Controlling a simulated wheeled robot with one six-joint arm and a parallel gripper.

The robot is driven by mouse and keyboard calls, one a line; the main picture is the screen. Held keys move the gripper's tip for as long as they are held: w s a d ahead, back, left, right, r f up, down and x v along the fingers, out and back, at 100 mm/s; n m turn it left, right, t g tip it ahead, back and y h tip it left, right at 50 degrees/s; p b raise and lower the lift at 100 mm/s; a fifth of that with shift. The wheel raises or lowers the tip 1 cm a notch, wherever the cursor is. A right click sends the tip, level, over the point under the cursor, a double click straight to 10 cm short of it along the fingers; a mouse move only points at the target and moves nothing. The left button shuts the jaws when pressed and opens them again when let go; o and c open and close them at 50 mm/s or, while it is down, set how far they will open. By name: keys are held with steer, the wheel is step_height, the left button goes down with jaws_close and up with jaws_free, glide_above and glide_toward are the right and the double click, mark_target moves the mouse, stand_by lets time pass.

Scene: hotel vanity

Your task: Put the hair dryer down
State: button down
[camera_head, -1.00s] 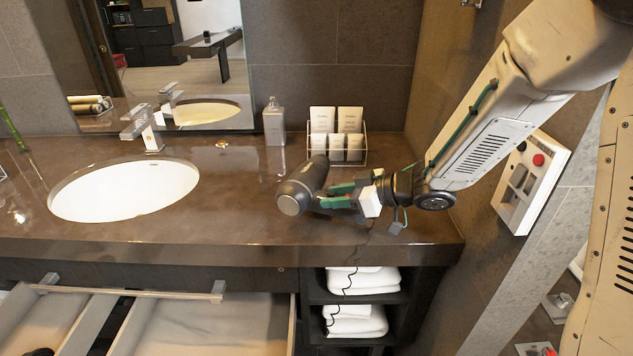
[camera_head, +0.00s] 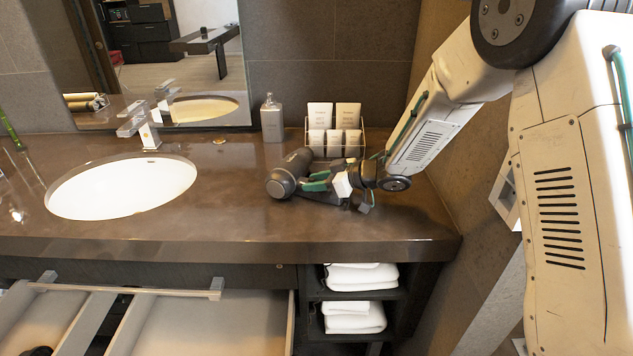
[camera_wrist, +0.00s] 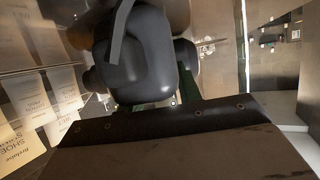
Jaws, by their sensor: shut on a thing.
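The grey hair dryer (camera_head: 290,170) is in my gripper (camera_head: 320,182), at the right part of the brown vanity counter (camera_head: 240,215). Its round end faces the front left. The green fingers are shut on it. It is low over the counter, just in front of the toiletry rack; I cannot tell whether it touches the counter. In the wrist view the dark dryer (camera_wrist: 135,55) fills the upper middle between the green fingers (camera_wrist: 165,90), which are partly hidden behind it.
A wire rack of white toiletry packets (camera_head: 334,130) and a bottle (camera_head: 272,118) stand behind the dryer. The sink (camera_head: 120,188) is at left. An open drawer (camera_head: 215,325) and shelves of white towels (camera_head: 355,300) are below. The counter front is clear.

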steer(key=shift+f, duration=0.1)
steer(key=c, duration=1)
jaws_free()
steer(key=shift+o, duration=0.2)
